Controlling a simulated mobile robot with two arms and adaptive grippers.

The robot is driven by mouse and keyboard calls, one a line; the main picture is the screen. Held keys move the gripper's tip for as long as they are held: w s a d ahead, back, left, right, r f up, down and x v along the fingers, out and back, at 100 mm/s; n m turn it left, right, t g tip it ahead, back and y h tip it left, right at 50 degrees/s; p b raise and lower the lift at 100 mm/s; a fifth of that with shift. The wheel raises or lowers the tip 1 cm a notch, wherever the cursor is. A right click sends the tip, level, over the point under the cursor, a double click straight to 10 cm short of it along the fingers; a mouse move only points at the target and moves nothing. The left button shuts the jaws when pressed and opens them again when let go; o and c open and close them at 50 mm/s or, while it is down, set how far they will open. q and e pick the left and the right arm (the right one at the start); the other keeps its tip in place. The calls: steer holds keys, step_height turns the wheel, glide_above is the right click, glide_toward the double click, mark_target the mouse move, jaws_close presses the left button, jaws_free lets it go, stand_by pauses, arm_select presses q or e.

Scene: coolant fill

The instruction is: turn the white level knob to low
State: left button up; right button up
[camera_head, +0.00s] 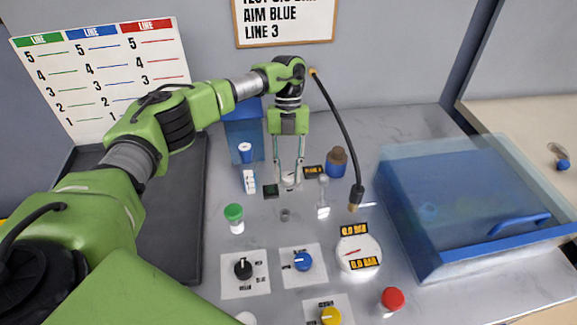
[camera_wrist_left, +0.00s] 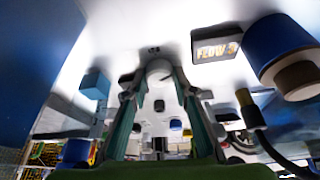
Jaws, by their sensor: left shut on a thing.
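The white knob (camera_head: 289,180) stands on the panel in the middle of the head view. It shows as a pale round shape between the fingertips in the left wrist view (camera_wrist_left: 158,69). My left gripper (camera_head: 289,176) comes down on it from above, with one finger on each side, shut on the knob. The fingers partly cover the knob, and I cannot read which setting it points to. My right gripper is not in view.
A dark FLOW label (camera_wrist_left: 216,48) and a blue brown-topped cylinder (camera_head: 337,162) stand right of the knob. A black hose (camera_head: 342,125) hangs close by. Black (camera_head: 243,268), blue (camera_head: 303,261) and yellow (camera_head: 330,315) knobs lie nearer. A blue transparent-walled box (camera_head: 405,235) fills the right.

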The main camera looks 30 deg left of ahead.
arm_select(q)
steer(key=shift+r+n+p, duration=0.1)
steer(key=shift+n+p, duration=0.2)
steer(key=shift+n, duration=0.3)
steer(key=o, duration=0.8)
steer(key=shift+o, duration=0.2)
steer(key=v, duration=1.2)
steer(key=shift+a, duration=0.2)
steer(key=shift+s, duration=0.1)
